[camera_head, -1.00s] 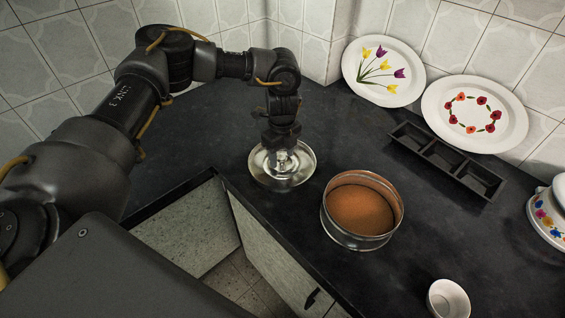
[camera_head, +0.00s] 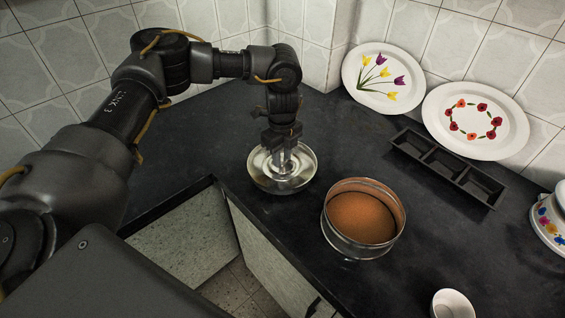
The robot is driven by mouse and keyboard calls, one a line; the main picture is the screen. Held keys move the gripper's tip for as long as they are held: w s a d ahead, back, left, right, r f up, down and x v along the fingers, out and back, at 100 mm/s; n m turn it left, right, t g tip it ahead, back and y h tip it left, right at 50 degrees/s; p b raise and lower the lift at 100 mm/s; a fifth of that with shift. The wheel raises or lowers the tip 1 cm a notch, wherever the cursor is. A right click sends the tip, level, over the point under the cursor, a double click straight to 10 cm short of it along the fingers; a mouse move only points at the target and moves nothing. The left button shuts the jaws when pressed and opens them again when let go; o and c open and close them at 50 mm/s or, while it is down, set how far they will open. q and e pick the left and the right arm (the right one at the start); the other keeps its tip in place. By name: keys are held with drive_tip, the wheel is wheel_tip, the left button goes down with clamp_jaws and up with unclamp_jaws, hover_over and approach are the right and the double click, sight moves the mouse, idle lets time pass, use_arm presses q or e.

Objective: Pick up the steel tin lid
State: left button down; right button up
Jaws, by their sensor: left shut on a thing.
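The steel tin lid (camera_head: 304,166) is a round, shiny, shallow disc with a raised rim, left of the middle of the dark counter. My left gripper (camera_head: 284,157) points down over its centre and is shut on it, seemingly at the middle part. The fingertips partly hide what they grip. I cannot tell whether the lid is clear of the counter. My right gripper does not show.
A round steel tin (camera_head: 362,219) with brown contents stands right of the lid. A black three-part tray (camera_head: 447,165), two flowered plates (camera_head: 383,77) (camera_head: 475,117), a white cup (camera_head: 452,304) and a flowered pot (camera_head: 552,220) stand further right. The counter's front edge is close.

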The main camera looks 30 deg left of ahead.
use_arm(q)
drive_tip(key=s+d+r+b, duration=0.1)
drive_tip(key=s+r, duration=0.9)
drive_tip(key=s, duration=0.4)
drive_tip(key=shift+d+r, duration=0.3)
drive_tip(key=shift+d, duration=0.05)
